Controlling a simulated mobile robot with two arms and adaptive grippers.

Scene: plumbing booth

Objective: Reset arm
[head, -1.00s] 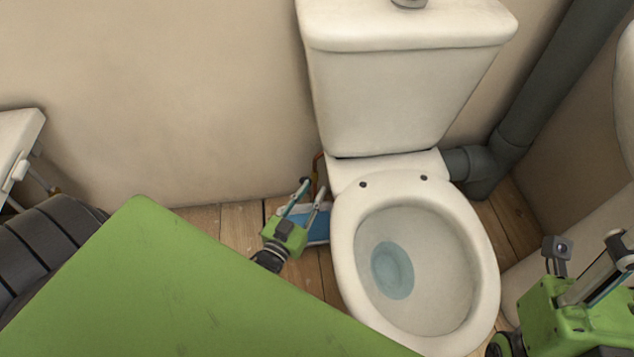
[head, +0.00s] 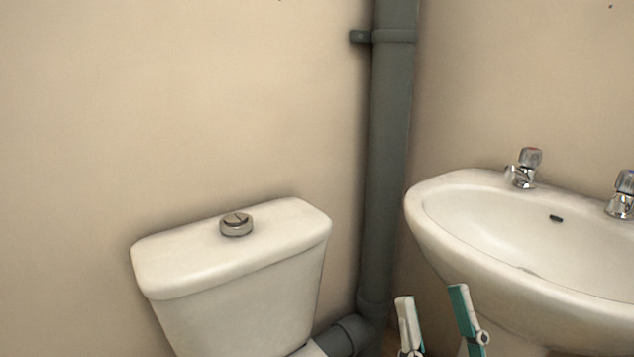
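My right gripper (head: 432,308) shows at the bottom edge of the head view, in front of and below the sink. Its two fingers, with white and teal parts, point up and stand apart with nothing between them. The rest of that arm is below the picture. My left gripper is out of view.
A white toilet cistern (head: 235,262) with a metal flush button (head: 236,225) stands at lower left. A grey waste pipe (head: 388,160) runs up the corner. A white sink (head: 480,235) with two taps is at right. The beige wall (head: 180,100) is bare.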

